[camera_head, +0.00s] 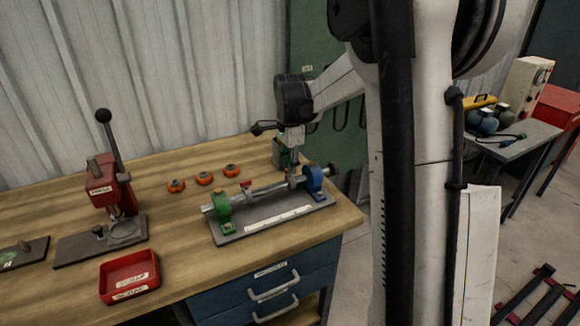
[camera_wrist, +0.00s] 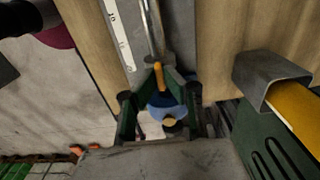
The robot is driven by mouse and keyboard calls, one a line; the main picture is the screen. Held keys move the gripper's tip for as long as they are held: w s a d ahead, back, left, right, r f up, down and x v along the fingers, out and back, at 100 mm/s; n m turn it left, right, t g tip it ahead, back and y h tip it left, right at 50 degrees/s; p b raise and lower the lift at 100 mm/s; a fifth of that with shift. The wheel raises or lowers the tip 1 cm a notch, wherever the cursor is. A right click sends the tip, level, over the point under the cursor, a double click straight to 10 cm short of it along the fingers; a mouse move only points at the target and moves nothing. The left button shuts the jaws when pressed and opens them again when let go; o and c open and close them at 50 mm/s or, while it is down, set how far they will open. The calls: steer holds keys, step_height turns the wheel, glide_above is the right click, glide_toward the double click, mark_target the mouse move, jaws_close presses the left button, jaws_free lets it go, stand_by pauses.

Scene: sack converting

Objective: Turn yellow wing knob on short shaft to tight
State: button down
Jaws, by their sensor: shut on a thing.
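The yellow wing knob (camera_wrist: 173,78) shows in the wrist view as a narrow upright yellow piece between my fingertips. My gripper (camera_wrist: 170,74) is shut on it, with one dark green finger on each side. In the head view my gripper (camera_head: 292,168) points down at the right part of the shaft fixture, and the knob is too small and covered to make out clearly. The shaft (camera_head: 265,190) runs between a green block (camera_head: 220,212) and a blue block (camera_head: 315,181). How tight the knob is cannot be seen.
The fixture stands on a grey plate (camera_head: 262,226) on the wooden bench. A small red knob (camera_head: 246,184) is on the shaft's left part. Several orange rings (camera_head: 204,178) lie behind it. A red press (camera_head: 108,187) and red tray (camera_head: 130,275) stand left. A bin (camera_head: 281,154) is close behind my gripper.

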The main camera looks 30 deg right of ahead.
steer(key=c, duration=1.9)
jaws_free()
steer(key=shift+o, duration=0.2)
step_height(320, 180, up, 12)
steer(key=shift+s+a, duration=0.1)
steer(key=s+a+r+n+t, duration=0.3)
steer(key=s+a+n, duration=0.6)
steer(key=s+a, duration=0.3)
steer(key=s+a+f+n+t, duration=0.2)
steer(key=s+a+f+n, duration=0.1)
steer(key=s+n, duration=0.2)
steer(key=s+a+f+n+t, duration=0.2)
steer(key=s+a+f+n, duration=0.1)
steer(key=s, duration=0.7)
steer(key=shift+a+f+n, duration=0.15)
steer(key=shift+f+n, duration=0.6)
steer(key=shift+n, duration=0.15)
